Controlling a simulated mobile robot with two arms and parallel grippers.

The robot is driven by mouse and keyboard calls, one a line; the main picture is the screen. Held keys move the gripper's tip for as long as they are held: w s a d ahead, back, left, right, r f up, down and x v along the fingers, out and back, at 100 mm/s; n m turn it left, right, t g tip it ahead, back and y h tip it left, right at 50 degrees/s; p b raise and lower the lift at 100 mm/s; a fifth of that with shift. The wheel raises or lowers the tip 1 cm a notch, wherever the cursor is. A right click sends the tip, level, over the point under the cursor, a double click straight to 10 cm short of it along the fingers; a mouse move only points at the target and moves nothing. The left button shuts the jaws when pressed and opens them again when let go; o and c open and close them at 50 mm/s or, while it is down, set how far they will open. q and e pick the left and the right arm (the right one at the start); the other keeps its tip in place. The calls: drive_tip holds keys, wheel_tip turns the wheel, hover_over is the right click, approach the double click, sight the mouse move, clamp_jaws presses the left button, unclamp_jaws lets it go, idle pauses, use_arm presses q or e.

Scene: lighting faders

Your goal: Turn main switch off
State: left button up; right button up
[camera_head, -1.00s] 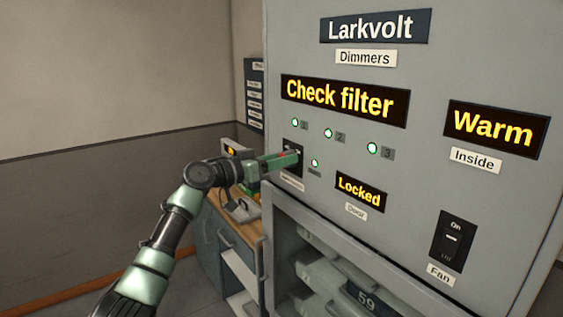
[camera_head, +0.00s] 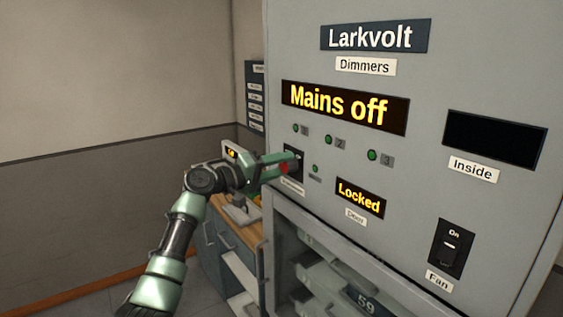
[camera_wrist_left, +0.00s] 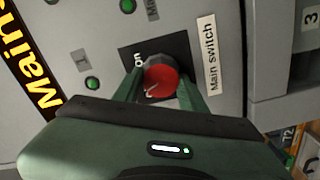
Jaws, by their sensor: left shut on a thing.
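The main switch is a red round knob on a black plate (camera_head: 294,155) low on the left of the grey dimmer cabinet's front. In the left wrist view the red knob (camera_wrist_left: 161,76) sits between the fingers of my left gripper (camera_wrist_left: 160,90), which is shut on it. A label reading "Main switch" (camera_wrist_left: 211,55) is beside the plate. In the head view my left gripper (camera_head: 284,164) reaches the plate from the left and hides most of the knob. The large display (camera_head: 345,107) reads "Mains off". My right gripper does not show.
The Inside display (camera_head: 494,138) is dark. The Door display (camera_head: 360,198) reads "Locked". A Fan rocker switch (camera_head: 452,248) is at lower right. An open bay (camera_head: 340,275) is below the panel. A wooden-topped desk (camera_head: 226,208) stands behind my left arm.

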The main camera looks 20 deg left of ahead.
use_arm(q)
drive_tip(key=n+p, duration=0.2)
drive_tip(key=n, duration=0.2)
drive_tip(key=shift+n, duration=0.4)
drive_tip(key=shift+f, duration=0.1)
idle(0.3)
drive_tip(key=o, duration=1.4)
drive_tip(key=shift+c, duration=0.2)
drive_tip(key=shift+a, duration=0.1)
drive_tip(key=shift+s+a+f, duration=0.15)
drive_tip(key=shift+s+a, duration=0.05)
drive_tip(key=shift+s, duration=0.05)
drive_tip(key=b+v, duration=0.2)
drive_tip(key=v, duration=0.5)
drive_tip(key=shift+b, duration=0.35)
